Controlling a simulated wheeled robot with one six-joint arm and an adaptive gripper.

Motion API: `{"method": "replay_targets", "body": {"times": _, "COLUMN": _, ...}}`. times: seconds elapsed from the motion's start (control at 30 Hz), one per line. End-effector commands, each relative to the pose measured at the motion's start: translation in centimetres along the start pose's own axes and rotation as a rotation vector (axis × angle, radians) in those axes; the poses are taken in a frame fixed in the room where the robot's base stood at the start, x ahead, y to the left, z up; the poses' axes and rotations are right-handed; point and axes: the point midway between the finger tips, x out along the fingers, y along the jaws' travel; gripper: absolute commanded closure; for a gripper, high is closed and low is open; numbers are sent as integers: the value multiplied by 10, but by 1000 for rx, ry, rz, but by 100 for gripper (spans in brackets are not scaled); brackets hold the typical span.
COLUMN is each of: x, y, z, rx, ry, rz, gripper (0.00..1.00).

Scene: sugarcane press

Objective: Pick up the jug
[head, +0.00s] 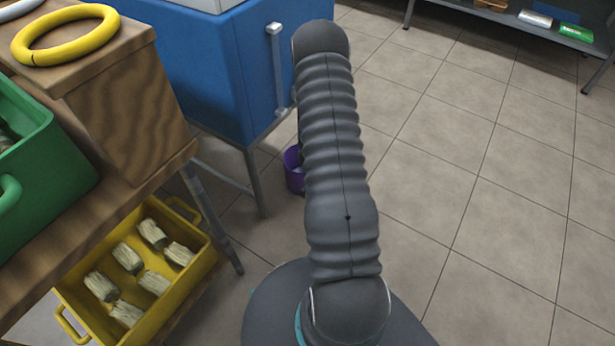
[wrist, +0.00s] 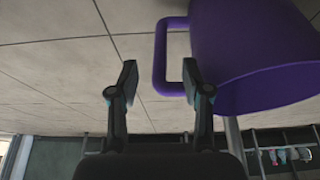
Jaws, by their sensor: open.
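The jug is purple and stands on the floor beside the blue machine, partly hidden behind my arm in the head view (head: 292,172). In the wrist view, where the floor shows at the top, its body (wrist: 250,50) fills the upper right and its handle points left. My gripper (wrist: 158,82) is open and holds nothing. The upright bar of the handle appears between the two fingertips in the picture. The right finger overlaps the handle's lower end and the jug's edge. I cannot tell whether it touches. The head view does not show the gripper, which is behind my arm.
The blue machine (head: 215,70) on metal legs stands just left of the jug. A wooden bench (head: 130,100) with a green crate (head: 50,170) and yellow ring (head: 65,35) is at left. A yellow crate (head: 190,275) of cane pieces sits below. Floor at right is clear.

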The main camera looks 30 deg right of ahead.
Motion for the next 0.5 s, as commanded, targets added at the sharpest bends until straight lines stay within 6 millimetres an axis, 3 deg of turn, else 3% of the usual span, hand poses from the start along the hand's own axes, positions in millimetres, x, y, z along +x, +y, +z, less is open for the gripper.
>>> {"method": "replay_targets", "body": {"times": 0.1, "x": 18, "y": 0, "z": 0, "rx": -1, "ry": -1, "rz": 0, "gripper": 51}}
{"method": "replay_targets", "body": {"times": 0.33, "x": 31, "y": 0, "z": 0, "rx": 0, "ry": -1, "rz": 0, "gripper": 51}}
{"method": "replay_targets", "body": {"times": 0.5, "x": 54, "y": 0, "z": 3, "rx": -1, "ry": -2, "rz": 0, "gripper": 51}}
